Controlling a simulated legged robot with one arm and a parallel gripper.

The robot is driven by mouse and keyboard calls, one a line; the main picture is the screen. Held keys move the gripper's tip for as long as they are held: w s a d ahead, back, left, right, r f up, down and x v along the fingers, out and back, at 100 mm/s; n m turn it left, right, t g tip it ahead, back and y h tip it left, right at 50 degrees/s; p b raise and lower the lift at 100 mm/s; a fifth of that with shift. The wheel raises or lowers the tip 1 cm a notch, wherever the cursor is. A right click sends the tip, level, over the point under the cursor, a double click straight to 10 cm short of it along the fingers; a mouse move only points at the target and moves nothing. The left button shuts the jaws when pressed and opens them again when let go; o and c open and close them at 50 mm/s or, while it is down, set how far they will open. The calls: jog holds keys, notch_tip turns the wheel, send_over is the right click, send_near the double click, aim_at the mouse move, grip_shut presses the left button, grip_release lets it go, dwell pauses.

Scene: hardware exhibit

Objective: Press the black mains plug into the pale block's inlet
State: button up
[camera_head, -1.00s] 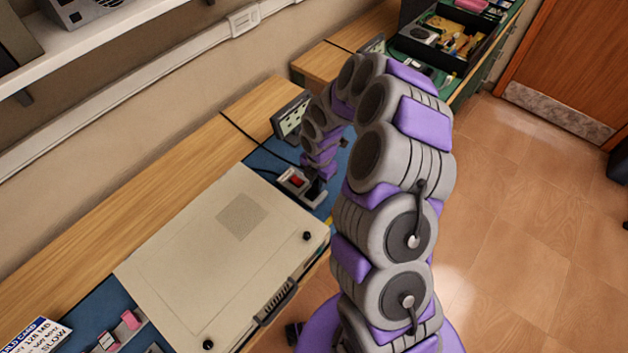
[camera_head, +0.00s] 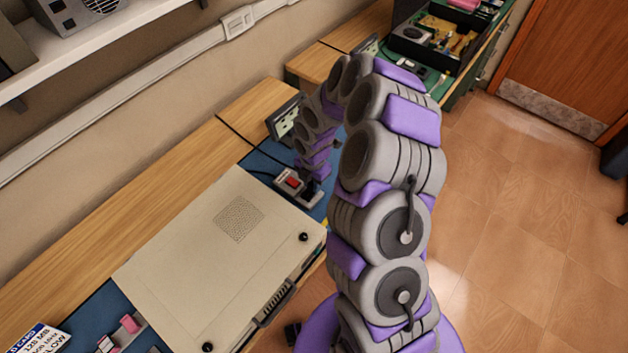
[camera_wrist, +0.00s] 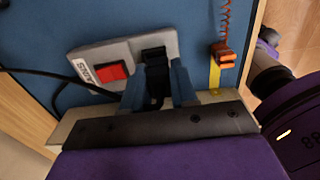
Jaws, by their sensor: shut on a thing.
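The pale block (camera_wrist: 100,56) lies on the blue mat in the wrist view, with a red rocker switch (camera_wrist: 113,72) and a label. It also shows in the head view (camera_head: 281,185). My gripper (camera_wrist: 158,76) has its two blue fingers shut on the black mains plug (camera_wrist: 157,84), at the block's right part. The plug lines up with the dark inlet (camera_wrist: 153,54) and overlaps it in the picture. I cannot tell how deep it sits. In the head view my arm hides most of the gripper and plug.
A large beige case (camera_head: 190,270) lies on the bench in front of the block. A socket panel (camera_head: 283,120) stands behind. In the wrist view, an orange clip with a coiled cord (camera_wrist: 224,55) and a yellow strip (camera_wrist: 214,77) lie right of the block. A black cable runs left.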

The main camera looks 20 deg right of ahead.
aim_at(309, 190)
jog(key=shift+a, duration=0.5)
jog(key=shift+d, duration=0.25)
jog(key=shift+f, duration=0.25)
jog(key=shift+a+f+p, duration=0.1)
jog(key=shift+f+p, duration=0.05)
jog(key=shift+p, duration=0.15)
jog(key=shift+a+p, duration=0.25)
jog(key=shift+p, duration=0.7)
dwell(1.0)
jog(key=shift+f, duration=0.85)
dwell(1.0)
jog(key=o, duration=0.9)
jog(key=shift+a+f, duration=0.1)
jog(key=shift+s, duration=0.1)
